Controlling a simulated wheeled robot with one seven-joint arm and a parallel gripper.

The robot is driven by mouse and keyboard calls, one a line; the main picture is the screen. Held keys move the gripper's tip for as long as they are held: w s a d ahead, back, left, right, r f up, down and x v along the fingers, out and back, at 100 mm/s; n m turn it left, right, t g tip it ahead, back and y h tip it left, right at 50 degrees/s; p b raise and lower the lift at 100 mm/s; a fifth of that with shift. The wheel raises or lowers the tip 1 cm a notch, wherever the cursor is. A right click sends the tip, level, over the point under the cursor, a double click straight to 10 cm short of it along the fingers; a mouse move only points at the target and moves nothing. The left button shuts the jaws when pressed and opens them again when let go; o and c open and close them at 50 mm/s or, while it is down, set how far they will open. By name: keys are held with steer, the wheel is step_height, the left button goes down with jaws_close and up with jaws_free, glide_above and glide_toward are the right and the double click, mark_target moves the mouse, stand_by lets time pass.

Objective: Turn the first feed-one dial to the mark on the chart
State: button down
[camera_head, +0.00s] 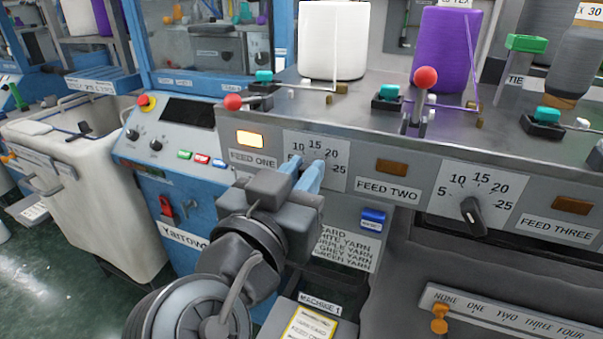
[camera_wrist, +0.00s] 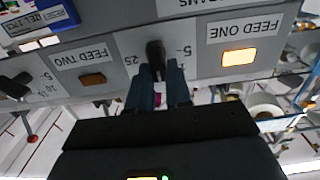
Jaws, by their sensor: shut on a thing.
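The first feed-one dial (camera_wrist: 155,52) is a dark knob on the grey panel, in the upper middle of the wrist view. My gripper (camera_wrist: 159,70) is shut on it, with one finger on each side. In the head view my gripper (camera_head: 304,168) reaches the numbered scale (camera_head: 333,176) beside the FEED ONE label (camera_head: 253,159) and hides the dial. Where the dial points cannot be told. In the wrist view, which is upside down, 25 and 5 show either side of the dial. No chart with a readable mark is seen.
A lit amber lamp (camera_head: 250,139) sits above the FEED ONE label. The FEED TWO lamp (camera_head: 391,168) and another dial (camera_head: 473,214) are to the right. Red-balled levers (camera_head: 426,78) and white (camera_head: 334,40) and purple (camera_head: 446,50) yarn cones stand above. A white bin (camera_head: 85,190) is at left.

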steer(key=shift+a+n, duration=0.1)
steer(key=shift+n, duration=0.2)
steer(key=n+p, duration=0.2)
steer(key=n, duration=0.1)
steer(key=shift+w+a, duration=0.1)
steer(key=shift+a, duration=0.1)
steer(key=shift+a+f+n+p, duration=0.1)
steer(key=shift+n+p, duration=0.35)
steer(key=shift+n, duration=0.55)
steer(key=shift+a+f+n+p, duration=0.1)
steer(key=shift+n+p, duration=0.35)
steer(key=shift+n, duration=0.55)
steer(key=c, duration=1.1)
jaws_free()
steer(key=shift+b+v, duration=0.9)
steer(key=shift+v, duration=2.95)
